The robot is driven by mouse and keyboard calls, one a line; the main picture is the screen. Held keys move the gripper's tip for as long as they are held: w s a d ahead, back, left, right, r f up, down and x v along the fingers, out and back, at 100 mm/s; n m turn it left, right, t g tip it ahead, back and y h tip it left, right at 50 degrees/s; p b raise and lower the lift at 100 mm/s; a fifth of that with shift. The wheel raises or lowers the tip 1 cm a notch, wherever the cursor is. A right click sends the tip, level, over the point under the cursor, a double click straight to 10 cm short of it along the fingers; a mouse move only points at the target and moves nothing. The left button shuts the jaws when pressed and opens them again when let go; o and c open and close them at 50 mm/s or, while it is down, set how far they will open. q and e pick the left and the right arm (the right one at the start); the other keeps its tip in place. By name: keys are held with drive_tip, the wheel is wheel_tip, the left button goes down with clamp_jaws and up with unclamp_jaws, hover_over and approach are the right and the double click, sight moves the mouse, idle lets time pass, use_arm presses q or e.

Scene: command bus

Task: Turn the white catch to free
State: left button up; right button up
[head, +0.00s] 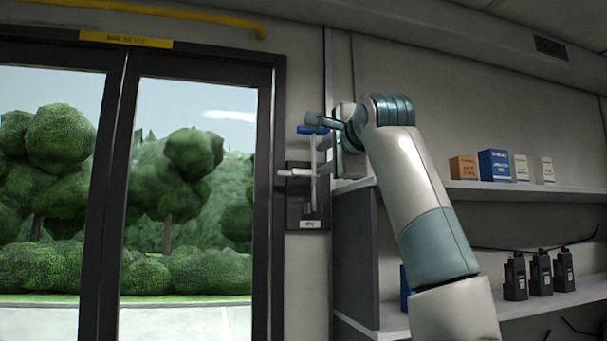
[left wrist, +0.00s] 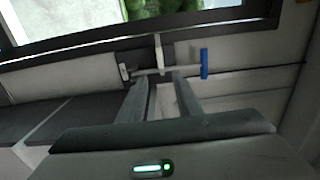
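The white catch (head: 296,173) sticks out sideways towards the door frame from a dark wall plate (head: 293,212). An upright pale bar (head: 313,165) with a blue grip (head: 306,130) at its top runs past it. In the left wrist view the catch (left wrist: 157,45) points up to the door frame, and the blue grip (left wrist: 204,64) is to its right. My left gripper (left wrist: 160,79) is open, its two fingers apart and pointing towards the catch. I cannot tell whether they touch it. In the head view the left gripper (head: 318,122) is near the blue grip. My right gripper is out of view.
A glazed door with a dark frame (head: 265,200) stands left of the plate. Shelves on the right hold small boxes (head: 494,166) and several black radios (head: 541,274). The upright shelf side panel (head: 352,260) is close to the plate's right.

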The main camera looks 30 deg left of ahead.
sight(303, 172)
use_arm(q)
drive_tip(key=shift+w+a, duration=0.1)
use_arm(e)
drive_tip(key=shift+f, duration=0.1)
